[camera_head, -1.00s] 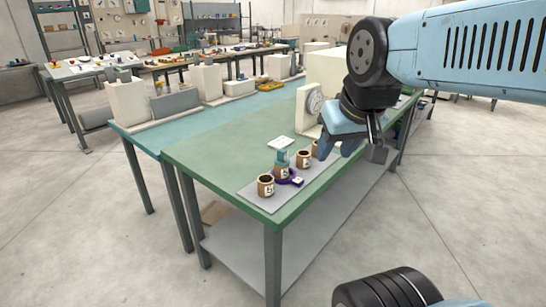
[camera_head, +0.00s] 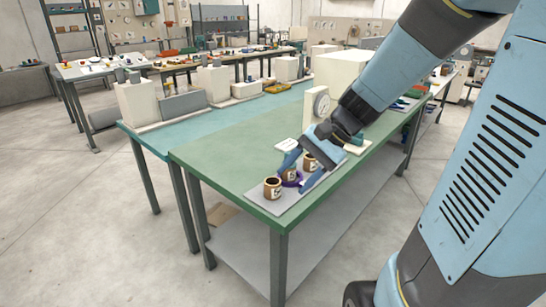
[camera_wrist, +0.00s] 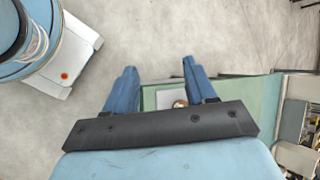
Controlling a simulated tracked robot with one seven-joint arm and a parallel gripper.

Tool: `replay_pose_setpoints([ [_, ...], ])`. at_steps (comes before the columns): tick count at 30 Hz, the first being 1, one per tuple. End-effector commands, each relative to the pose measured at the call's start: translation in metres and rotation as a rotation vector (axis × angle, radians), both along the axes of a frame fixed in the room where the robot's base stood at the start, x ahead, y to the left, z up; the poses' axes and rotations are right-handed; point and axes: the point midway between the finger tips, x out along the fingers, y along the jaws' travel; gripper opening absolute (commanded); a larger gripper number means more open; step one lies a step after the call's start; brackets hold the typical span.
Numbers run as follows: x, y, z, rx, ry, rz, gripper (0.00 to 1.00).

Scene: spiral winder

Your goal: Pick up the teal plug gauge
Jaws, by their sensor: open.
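My gripper (camera_head: 300,171) is open, its blue fingers pointing down over the near end of the green bench, above the row of cups. One second ago the teal plug gauge stood upright at the middle cup; now my gripper covers that spot and I cannot make the gauge out. The middle cup (camera_head: 290,175) shows partly between the fingers, with a purple item (camera_head: 292,183) at its foot. In the wrist view my gripper (camera_wrist: 159,64) is open, with the green bench and part of a cup (camera_wrist: 180,103) beyond the palm.
A brown cup (camera_head: 272,188) stands on the grey mat (camera_head: 262,200) to the left, another cup (camera_head: 310,161) to the right. A white dial block (camera_head: 318,103) stands behind my gripper. A white card (camera_head: 287,144) lies left of it. The bench's left part (camera_head: 225,150) is clear.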

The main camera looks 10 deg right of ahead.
Motion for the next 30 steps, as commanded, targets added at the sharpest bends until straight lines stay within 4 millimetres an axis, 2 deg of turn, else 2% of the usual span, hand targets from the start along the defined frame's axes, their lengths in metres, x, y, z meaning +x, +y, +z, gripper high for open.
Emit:
replay_pose_setpoints([
  [8,0.054,0.002,-0.023,0.338,0.213,-0.264,0.55],
  [14,0.1,-0.013,-0.041,0.577,0.325,-0.473,0.55],
  [20,0.145,-0.045,-0.067,0.808,0.408,-0.701,0.55],
  [24,0.172,-0.077,-0.091,0.958,0.443,-0.869,0.55],
  [30,0.197,-0.118,-0.125,1.116,0.459,-1.064,0.55],
])
